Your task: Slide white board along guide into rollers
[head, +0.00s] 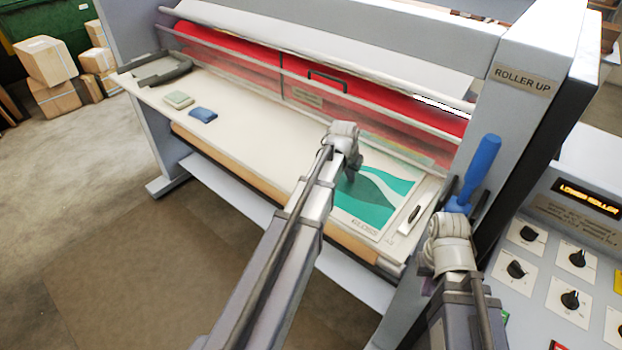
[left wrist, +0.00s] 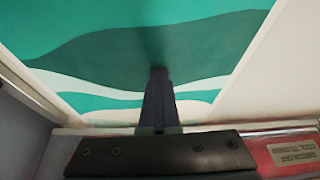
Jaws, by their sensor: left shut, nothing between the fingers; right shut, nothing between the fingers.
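The white board (head: 368,230) lies flat at the right end of the feed table, with a green and teal wave print on it. The print (left wrist: 100,55) fills much of the left wrist view. My left gripper (head: 351,178) is over the print, its fingers shut and empty; in the left wrist view the fingertips (left wrist: 158,72) point at the green area, and I cannot tell if they touch. The guide (head: 416,208) is a pale strip with a dark slot along the board's right side. The red rollers (head: 236,50) run behind the table. My right gripper (head: 452,215) is by the blue-handled lever, its fingertips mostly hidden.
The blue lever (head: 483,160) stands upright at the right post, below the "ROLLER UP" sign (head: 522,79). A control panel (head: 545,265) with knobs and a "LOWER ROLLER" display is at the right.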

